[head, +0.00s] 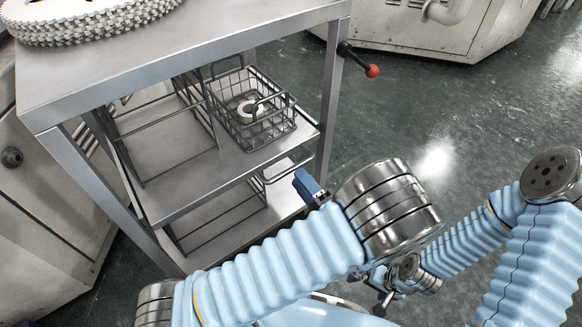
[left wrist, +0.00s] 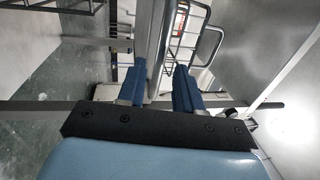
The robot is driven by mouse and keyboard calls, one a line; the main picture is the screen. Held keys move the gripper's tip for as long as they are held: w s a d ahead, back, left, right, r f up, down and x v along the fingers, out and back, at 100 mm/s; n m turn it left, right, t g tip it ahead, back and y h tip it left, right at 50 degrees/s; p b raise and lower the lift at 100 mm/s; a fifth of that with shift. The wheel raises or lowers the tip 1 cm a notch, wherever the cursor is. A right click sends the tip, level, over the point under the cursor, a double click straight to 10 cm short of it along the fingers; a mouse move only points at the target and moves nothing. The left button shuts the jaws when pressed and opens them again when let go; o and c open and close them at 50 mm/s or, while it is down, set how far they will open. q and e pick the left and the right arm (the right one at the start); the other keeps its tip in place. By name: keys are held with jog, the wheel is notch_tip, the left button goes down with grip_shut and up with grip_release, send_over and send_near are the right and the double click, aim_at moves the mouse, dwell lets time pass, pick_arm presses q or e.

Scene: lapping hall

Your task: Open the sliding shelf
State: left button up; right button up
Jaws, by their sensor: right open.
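A steel cart stands at the left in the head view. It has a middle shelf (head: 180,164) and a lower shelf (head: 222,228) with wire rails. A bent metal handle (head: 272,180) shows at the front right of the lower level. My left gripper (head: 309,186) is at this handle, its blue fingers partly hidden by my wrist. My right gripper (head: 384,300) is low in the head view, open, apart from the cart and partly hidden.
A wire basket (head: 272,133) holding a white ring (head: 247,111) stands on the middle shelf. Toothed discs (head: 90,25) lie on the cart top. A red-knobbed lever (head: 371,71) juts from the cart's right post. Pale machines stand behind and left. Floor to the right is clear.

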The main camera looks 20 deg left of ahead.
aim_at(291, 168)
pick_arm(q)
jog(key=shift+x, duration=2.35)
jog(key=shift+c, duration=0.5)
grip_shut()
